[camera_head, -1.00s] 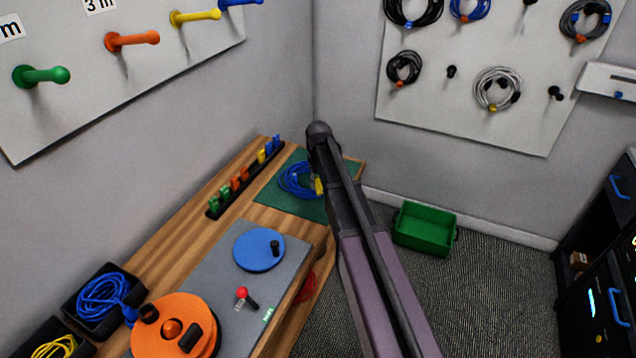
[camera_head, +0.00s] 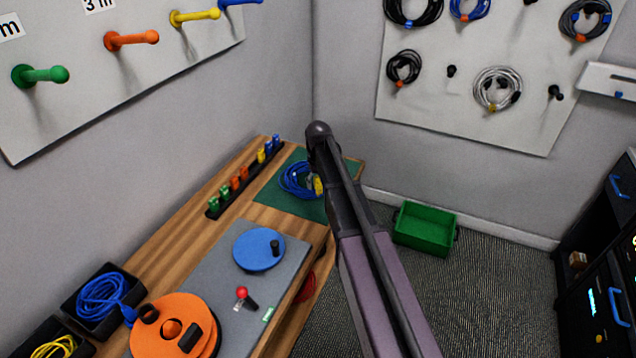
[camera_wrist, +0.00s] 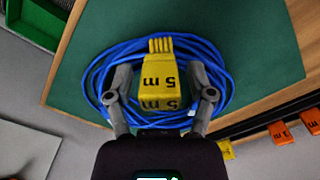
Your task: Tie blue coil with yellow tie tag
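The blue coil (camera_head: 295,180) lies on a green mat (camera_head: 270,199) at the far end of the wooden bench. It also shows in the wrist view (camera_wrist: 100,72), looped around the area under my gripper. My gripper (camera_wrist: 162,80) is over the coil's middle, pointing down. Its two fingers flank a yellow tie tag (camera_wrist: 160,75) marked "5 m" and appear closed on its sides. The tag sits over the coil; whether it wraps any strands is hidden. In the head view my arm hides most of the gripper, and the yellow tag (camera_head: 319,186) shows beside it.
A dark rack of green, orange, yellow and blue tags (camera_head: 243,178) stands left of the mat. Nearer are a grey plate (camera_head: 215,285) with a blue disc (camera_head: 259,250), an orange disc and cable bins. A green bin (camera_head: 425,229) is on the floor.

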